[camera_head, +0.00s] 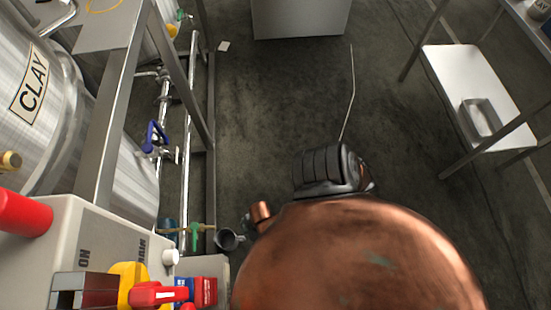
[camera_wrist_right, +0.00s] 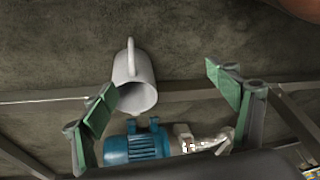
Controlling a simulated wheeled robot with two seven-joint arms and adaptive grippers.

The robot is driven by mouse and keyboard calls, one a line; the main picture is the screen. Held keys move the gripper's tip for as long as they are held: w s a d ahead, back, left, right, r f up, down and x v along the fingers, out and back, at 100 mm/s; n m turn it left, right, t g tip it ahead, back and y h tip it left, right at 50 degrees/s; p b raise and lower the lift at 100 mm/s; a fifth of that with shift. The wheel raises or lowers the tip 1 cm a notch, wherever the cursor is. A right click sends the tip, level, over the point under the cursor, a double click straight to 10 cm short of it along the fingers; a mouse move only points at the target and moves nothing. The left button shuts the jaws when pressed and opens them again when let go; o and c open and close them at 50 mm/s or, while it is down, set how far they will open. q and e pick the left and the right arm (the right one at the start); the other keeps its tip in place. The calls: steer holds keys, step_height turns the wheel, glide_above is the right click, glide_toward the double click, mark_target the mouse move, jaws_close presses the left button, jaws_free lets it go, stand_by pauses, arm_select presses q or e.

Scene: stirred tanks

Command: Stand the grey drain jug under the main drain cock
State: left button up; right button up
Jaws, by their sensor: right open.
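The grey drain jug (camera_head: 228,239) is low by the frame at the left in the head view, its mouth showing, its handle toward the right. In the right wrist view the jug (camera_wrist_right: 133,82) is between and beyond the fingers, handle up in the picture, apart from both. My right gripper (camera_wrist_right: 159,95) is open and empty. In the head view it is mostly hidden behind my copper-coloured arm. A green-handled cock (camera_head: 194,236) on a brass pipe is just left of the jug; I cannot tell whether it is the main drain cock. My left gripper is out of view.
A blue motor (camera_wrist_right: 140,146) and a metal frame beam (camera_wrist_right: 50,96) lie close to the jug. A tank labelled CLAY (camera_head: 60,120), a blue-handled valve (camera_head: 155,136) and a control panel (camera_head: 120,240) stand left. A steel table (camera_head: 450,75) stands right. Middle floor is clear.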

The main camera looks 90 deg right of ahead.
steer(key=s+d+r+m+g+h, duration=0.1)
steer(key=s+r+m+g, duration=0.1)
steer(key=s+r, duration=1.1)
step_height(320, 180, up, 4)
steer(key=shift+f+m, duration=0.1)
steer(key=shift+m, duration=0.7)
